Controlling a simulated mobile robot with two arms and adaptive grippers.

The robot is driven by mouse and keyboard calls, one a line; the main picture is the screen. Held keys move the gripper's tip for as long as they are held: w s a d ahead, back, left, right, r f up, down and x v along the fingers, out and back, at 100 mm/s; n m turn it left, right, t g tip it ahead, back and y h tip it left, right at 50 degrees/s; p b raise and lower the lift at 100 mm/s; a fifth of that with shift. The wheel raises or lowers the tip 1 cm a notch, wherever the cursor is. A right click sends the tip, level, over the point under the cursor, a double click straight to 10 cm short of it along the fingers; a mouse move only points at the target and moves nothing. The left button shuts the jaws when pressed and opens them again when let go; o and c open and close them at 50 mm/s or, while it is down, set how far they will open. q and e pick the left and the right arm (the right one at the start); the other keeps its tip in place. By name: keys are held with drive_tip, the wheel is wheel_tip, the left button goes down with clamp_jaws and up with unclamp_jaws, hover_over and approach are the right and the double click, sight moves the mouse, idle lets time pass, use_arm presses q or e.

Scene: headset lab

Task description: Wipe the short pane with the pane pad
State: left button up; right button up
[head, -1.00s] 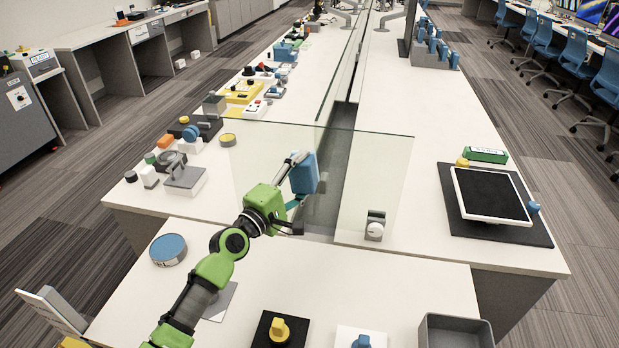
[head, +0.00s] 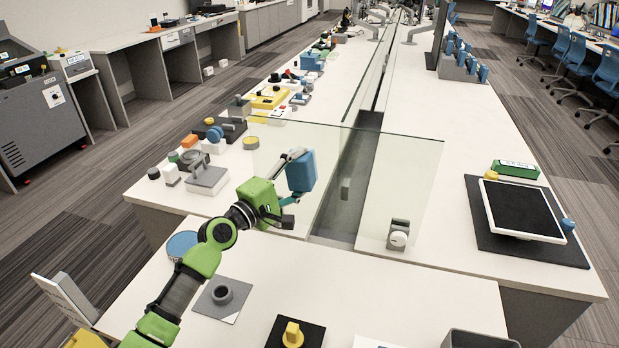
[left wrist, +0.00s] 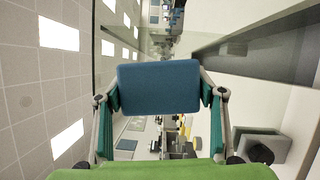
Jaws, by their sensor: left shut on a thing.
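The short pane (head: 412,180) is a clear upright glass sheet across the near end of the long bench. The pane pad (head: 301,171) is a blue block. My left gripper (head: 291,178) is shut on it and holds it up at the pane's left half, near the upper edge. In the left wrist view the pad (left wrist: 158,88) sits between the two fingers (left wrist: 160,95). I cannot tell whether the pad touches the glass. My right gripper is not in view.
A long glass divider (head: 372,75) runs down the bench behind the short pane. A grey knobbed clamp (head: 398,235) stands at the pane's lower right. A grey ring holder (head: 222,292) and a yellow knob (head: 292,334) are on the near table. A tablet (head: 522,208) lies right.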

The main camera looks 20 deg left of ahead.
sight(300, 177)
use_arm(q)
drive_tip(key=shift+a+r, duration=0.1)
drive_tip(key=shift+a, duration=0.05)
drive_tip(key=shift+s, duration=0.3)
drive_tip(key=s+p, duration=0.2)
drive_tip(key=s, duration=0.1)
drive_tip(key=shift+s, duration=1.25)
drive_tip(key=shift+s+p, duration=0.4)
drive_tip(key=shift+s, duration=0.2)
drive_tip(key=shift+s+a, duration=0.1)
drive_tip(key=shift+s, duration=0.8)
